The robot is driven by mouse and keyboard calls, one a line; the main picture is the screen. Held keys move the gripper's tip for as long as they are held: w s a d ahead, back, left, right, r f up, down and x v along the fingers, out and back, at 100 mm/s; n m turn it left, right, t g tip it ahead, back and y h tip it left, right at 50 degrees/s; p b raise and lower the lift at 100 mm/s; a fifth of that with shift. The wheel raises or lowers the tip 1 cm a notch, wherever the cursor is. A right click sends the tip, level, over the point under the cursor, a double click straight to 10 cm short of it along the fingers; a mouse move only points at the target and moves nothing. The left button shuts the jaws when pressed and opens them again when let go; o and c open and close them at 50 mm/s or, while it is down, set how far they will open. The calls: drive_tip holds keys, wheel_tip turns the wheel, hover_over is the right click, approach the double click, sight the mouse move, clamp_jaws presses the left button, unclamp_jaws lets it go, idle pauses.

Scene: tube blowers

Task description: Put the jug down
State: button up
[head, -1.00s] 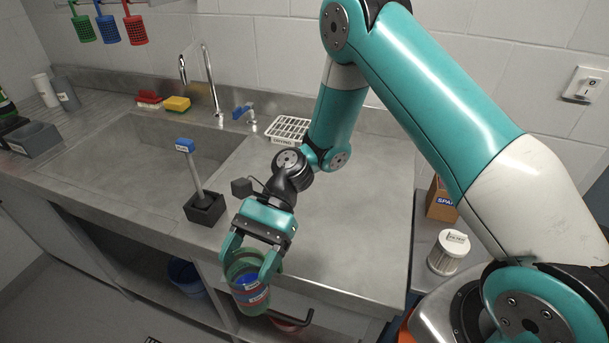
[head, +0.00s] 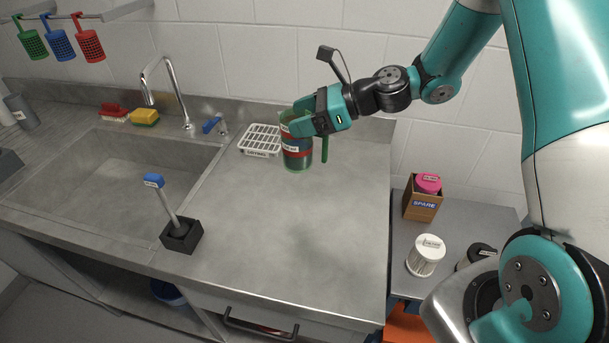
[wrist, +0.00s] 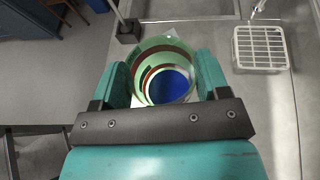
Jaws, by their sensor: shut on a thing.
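The jug (head: 297,158) is a green see-through vessel with red bands and a green handle at its right. It stands about upright in my gripper (head: 302,122), which is shut around its upper part. In the head view it appears over the bare counter (head: 330,215), right of the white rack; the gap beneath it is hard to judge. The wrist view looks into the jug's open mouth (wrist: 150,52), with a blue bottom inside. The fingers of my gripper (wrist: 163,75) lie on either side of it there.
The white drying rack (head: 262,140) lies left of the jug, and it also shows in the wrist view (wrist: 262,48). A blue-topped tool in a black block (head: 181,236) stands near the sink (head: 110,165). The counter's front middle is clear. A SPARE box (head: 422,206) stands lower right.

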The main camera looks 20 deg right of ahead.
wheel_tip(320, 180, down, 15)
drive_tip(key=p, duration=0.2)
drive_tip(key=o, duration=1.4)
drive_tip(key=shift+r, duration=0.1)
drive_tip(key=b+v, duration=0.3)
drive_tip(key=v, duration=0.9)
drive_tip(key=s+a+r+n+g+h, duration=0.5)
drive_tip(key=s+a+r+n, duration=0.4)
drive_tip(key=a+r+n, duration=0.6)
drive_tip(key=s+r+n+h, duration=0.3)
drive_tip(key=s+n, duration=1.1)
drive_tip(key=n, duration=0.1)
drive_tip(key=shift+d+r+g, duration=0.4)
